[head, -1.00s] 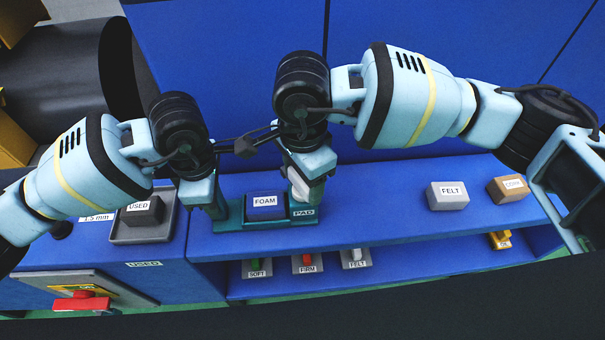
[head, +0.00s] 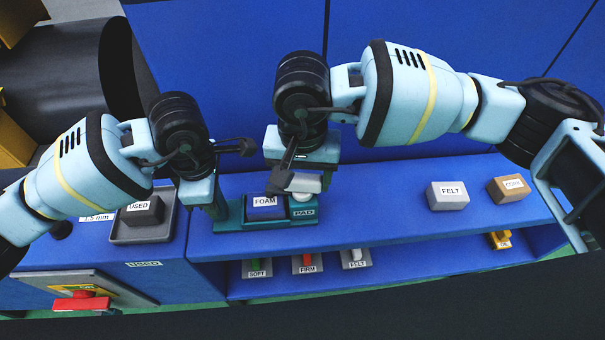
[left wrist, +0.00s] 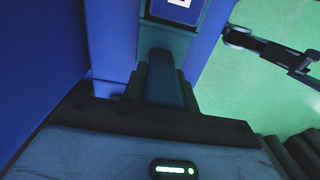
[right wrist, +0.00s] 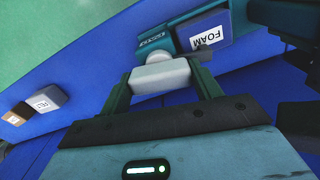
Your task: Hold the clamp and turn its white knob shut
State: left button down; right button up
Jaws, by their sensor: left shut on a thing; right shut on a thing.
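The teal clamp (head: 308,220), marked PAD, sits on the blue bench around the blue FOAM block (head: 264,203). My left gripper (head: 215,208) is shut on the clamp's left end; in the left wrist view its fingers are on either side of the clamp's teal bar (left wrist: 167,80). My right gripper (right wrist: 162,80) is shut on the white knob (right wrist: 160,76), a wide bar on a round white stem. In the head view the knob (head: 303,183) lies roughly crosswise, partly hidden by my right gripper. Whether the clamp presses on the foam cannot be told.
A grey FELT block (head: 449,196) and a brown block (head: 508,189) stand at the right of the bench. A grey tray (head: 140,234) with a dark block marked USED is at the left. Several small labelled items are on the lower shelf. A red handle (head: 81,302) is at lower left.

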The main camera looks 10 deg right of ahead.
aim_at(303, 177)
jog(key=shift+n, duration=0.8)
jog(key=o, duration=1.4)
notch_tip(303, 177, up, 12)
pick_arm(q)
jog(key=c, duration=1)
grip_release()
